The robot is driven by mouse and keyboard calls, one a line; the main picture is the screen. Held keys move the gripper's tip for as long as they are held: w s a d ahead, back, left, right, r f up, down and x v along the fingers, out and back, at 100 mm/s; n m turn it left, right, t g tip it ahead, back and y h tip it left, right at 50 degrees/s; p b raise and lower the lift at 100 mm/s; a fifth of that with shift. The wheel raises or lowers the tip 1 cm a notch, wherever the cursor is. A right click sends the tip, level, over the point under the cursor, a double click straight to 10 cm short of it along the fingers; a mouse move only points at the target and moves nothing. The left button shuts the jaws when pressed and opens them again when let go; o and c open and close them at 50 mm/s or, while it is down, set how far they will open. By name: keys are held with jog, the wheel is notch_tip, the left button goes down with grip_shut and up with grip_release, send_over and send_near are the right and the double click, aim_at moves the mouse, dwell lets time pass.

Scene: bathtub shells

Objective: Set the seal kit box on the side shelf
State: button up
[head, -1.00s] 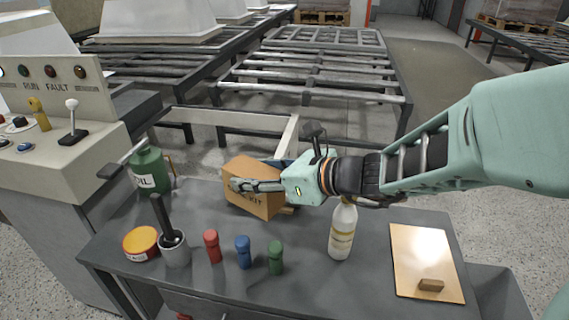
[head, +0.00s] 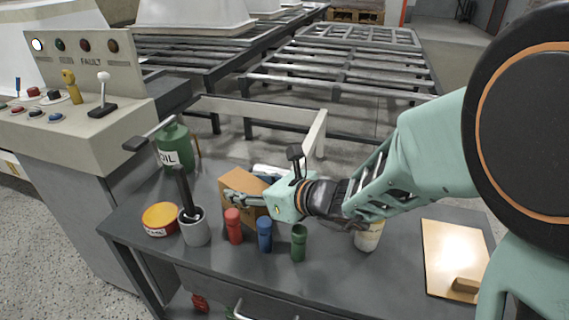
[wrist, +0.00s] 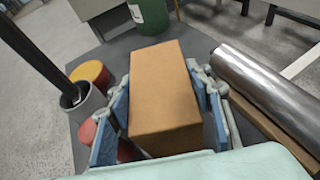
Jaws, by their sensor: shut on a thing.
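The seal kit box is a brown cardboard box (head: 238,187) over the back of the grey worktable, and it fills the middle of the wrist view (wrist: 163,90). My gripper (head: 246,199) is shut on it, with blue-padded fingers (wrist: 163,122) on both sides of the box. The box is tilted in the head view; I cannot tell whether its bottom touches the table. My gripper hides part of its front. I cannot make out which surface is the side shelf.
Near the box stand red (head: 233,226), blue (head: 264,235) and green (head: 299,242) bottles, a grey cup (head: 194,230), a yellow-topped tin (head: 160,219) and a green oil can (head: 174,148). A white bottle (head: 369,236) and tan board (head: 455,258) are right. A control console (head: 60,125) stands left.

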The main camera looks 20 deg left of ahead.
jog(key=o, duration=1.4)
